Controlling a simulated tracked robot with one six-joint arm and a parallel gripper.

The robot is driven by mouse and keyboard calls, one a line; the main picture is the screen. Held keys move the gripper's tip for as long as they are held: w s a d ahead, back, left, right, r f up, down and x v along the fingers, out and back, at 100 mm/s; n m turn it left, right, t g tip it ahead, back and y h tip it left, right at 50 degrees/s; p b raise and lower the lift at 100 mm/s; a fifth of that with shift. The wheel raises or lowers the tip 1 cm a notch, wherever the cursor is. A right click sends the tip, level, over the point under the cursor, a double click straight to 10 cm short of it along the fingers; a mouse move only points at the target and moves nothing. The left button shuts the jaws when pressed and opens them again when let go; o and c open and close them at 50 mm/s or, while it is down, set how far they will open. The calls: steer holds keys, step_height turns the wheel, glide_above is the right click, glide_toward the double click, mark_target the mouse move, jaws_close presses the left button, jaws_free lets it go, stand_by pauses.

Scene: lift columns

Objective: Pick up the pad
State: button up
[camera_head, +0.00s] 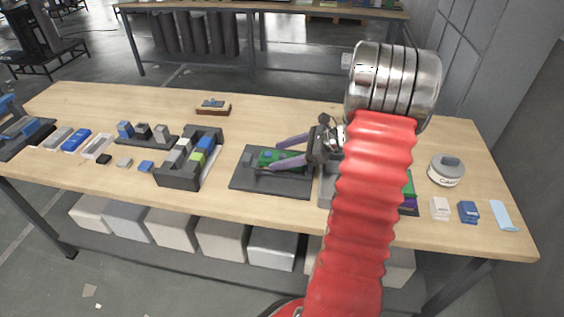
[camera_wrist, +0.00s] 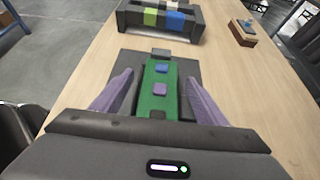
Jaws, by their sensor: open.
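I cannot tell for sure which thing is the pad. A green board (camera_wrist: 158,104) lies on a dark base plate (camera_head: 262,184), with a blue square piece (camera_wrist: 161,69) and a purple square piece (camera_wrist: 159,89) on its top. My gripper (camera_head: 277,158) is open, its two purple fingers spread over the plate. In the wrist view the fingers (camera_wrist: 160,77) stand either side of the green board, with a gap on both sides. The near end of the board is hidden behind the gripper body. A light blue flat piece (camera_head: 503,216) lies at the table's right end.
A dark rack with coloured blocks (camera_head: 179,180) stands left of the plate. A brown block with a blue top (camera_head: 212,107) lies farther back. A round white-and-grey container (camera_head: 446,172) and small white and blue blocks (camera_head: 468,211) are at the right.

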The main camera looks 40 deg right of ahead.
mark_target(282, 155)
steer(key=shift+c, duration=0.2)
steer(key=c, duration=1.5)
steer(key=shift+r, duration=0.2)
step_height(282, 155, up, 10)
steer(key=shift+f, duration=0.15)
